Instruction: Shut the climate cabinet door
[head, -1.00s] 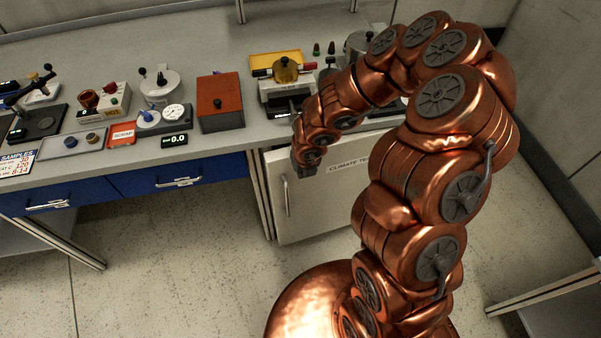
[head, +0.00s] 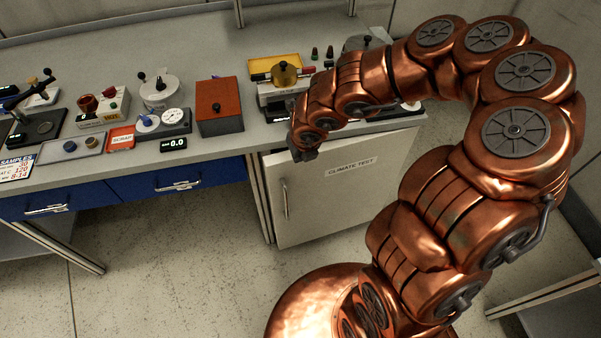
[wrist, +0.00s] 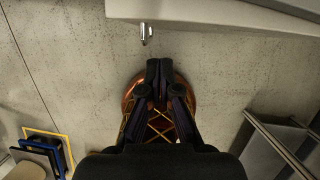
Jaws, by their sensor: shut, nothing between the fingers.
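The climate cabinet door (head: 330,205) is a pale panel under the bench, labelled "CLIMATE TEST", with a vertical metal handle (head: 285,198) at its left side. It looks shut or nearly so; I cannot tell whether a small gap remains. In the wrist view the handle (wrist: 146,33) shows beyond the fingertips, below a pale edge at the top. My gripper (wrist: 160,66) is shut and empty, with bare floor beyond its tips. In the head view my gripper (head: 303,154) is in front of the door's upper left corner; contact cannot be judged.
The bench (head: 225,155) carries a red-brown box (head: 219,105), a dial instrument (head: 163,121) and a brass-topped device (head: 285,75). Blue drawers (head: 178,178) are left of the cabinet. The floor (head: 170,260) in front is clear.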

